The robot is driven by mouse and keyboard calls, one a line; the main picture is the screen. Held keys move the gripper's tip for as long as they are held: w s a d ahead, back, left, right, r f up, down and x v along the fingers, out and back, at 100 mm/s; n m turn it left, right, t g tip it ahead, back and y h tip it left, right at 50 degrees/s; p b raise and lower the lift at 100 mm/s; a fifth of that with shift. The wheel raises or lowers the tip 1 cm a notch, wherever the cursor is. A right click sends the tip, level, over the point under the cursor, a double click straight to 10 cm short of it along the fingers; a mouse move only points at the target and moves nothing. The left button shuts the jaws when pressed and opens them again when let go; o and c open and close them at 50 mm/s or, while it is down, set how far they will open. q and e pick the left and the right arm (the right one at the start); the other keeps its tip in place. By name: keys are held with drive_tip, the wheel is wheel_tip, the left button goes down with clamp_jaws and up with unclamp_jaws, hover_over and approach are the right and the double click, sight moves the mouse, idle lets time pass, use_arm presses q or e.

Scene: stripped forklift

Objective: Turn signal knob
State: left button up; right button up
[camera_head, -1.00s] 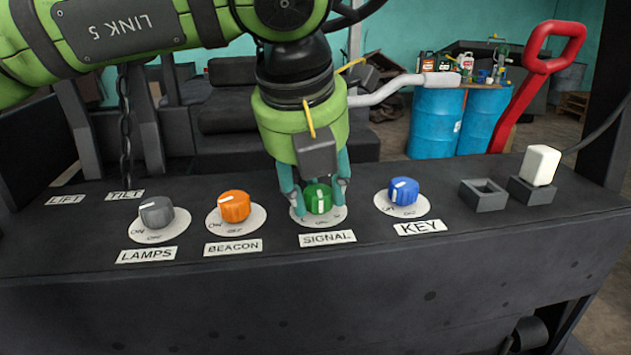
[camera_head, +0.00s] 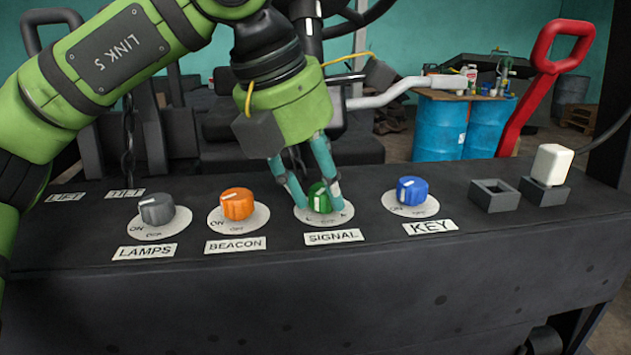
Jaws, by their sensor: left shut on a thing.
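The green signal knob (camera_head: 319,198) sits on a round white dial plate (camera_head: 337,214) above the SIGNAL label (camera_head: 334,236). A pale pointer line shows on the knob. My left gripper (camera_head: 319,203) comes down from above at a tilt, its teal fingers shut on the signal knob, one on each side. The fingers hide parts of the knob and of its dial. My right gripper is not in view.
The grey lamps knob (camera_head: 157,209) and orange beacon knob (camera_head: 237,204) stand to the left, the blue key knob (camera_head: 412,190) to the right. A red handle (camera_head: 541,85) rises behind.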

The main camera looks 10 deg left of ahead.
use_arm(q)
drive_tip(key=shift+w+r+m+h, duration=0.15)
drive_tip(key=shift+r+m+h, duration=0.2)
drive_tip(key=shift+m, duration=0.45)
drive_tip(key=o, duration=1.1)
drive_tip(key=shift+d, duration=0.1)
drive_tip(key=shift+d+f, duration=0.2)
drive_tip(key=shift+d, duration=0.05)
drive_tip(key=shift+a+r, duration=0.2)
drive_tip(key=v, duration=1.1)
drive_tip(key=shift+w+r, duration=0.15)
drive_tip(key=shift+r, duration=0.2)
